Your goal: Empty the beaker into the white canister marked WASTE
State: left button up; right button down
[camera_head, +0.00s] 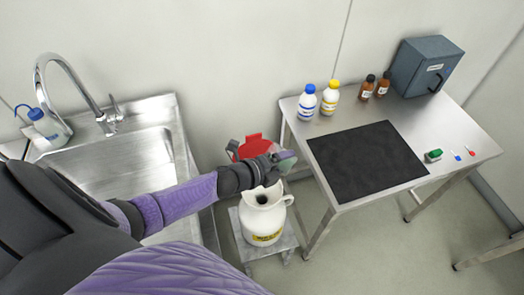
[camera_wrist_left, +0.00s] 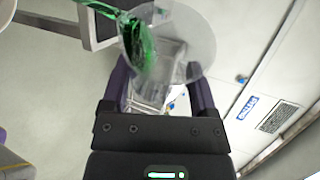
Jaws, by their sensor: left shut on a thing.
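My left gripper (camera_head: 272,168) is shut on a clear beaker (camera_head: 287,162), above the white canister (camera_head: 258,222). The left wrist view shows the beaker (camera_wrist_left: 160,85) between the fingers of my gripper (camera_wrist_left: 163,98), tilted. Green liquid (camera_wrist_left: 135,40) lies at its mouth and reaches out to the upper left. How much is left inside is not clear. The canister stands upright with a dark open mouth, a handle and a yellow label too small to read. Where the liquid lands is hidden in the head view. My right gripper is not in view.
The canister stands on a low metal stand (camera_head: 285,243) between the sink (camera_head: 180,130) and a steel table (camera_head: 455,125). A red-and-grey object (camera_head: 255,146) is behind it. The table bears a black mat (camera_head: 365,160), several bottles and a grey box (camera_head: 425,65).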

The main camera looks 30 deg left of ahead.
pick_arm(q)
jog(key=shift+a+r+n+h, duration=0.3)
jog(key=shift+n+h, duration=0.1)
jog(key=shift+n, duration=0.1)
jog(key=shift+a+r, duration=0.1)
jog(key=shift+r, duration=0.05)
jog(key=shift+a+r+n+t+h, duration=0.1)
jog(key=shift+n+t+h, duration=0.2)
jog(key=shift+n, duration=0.2)
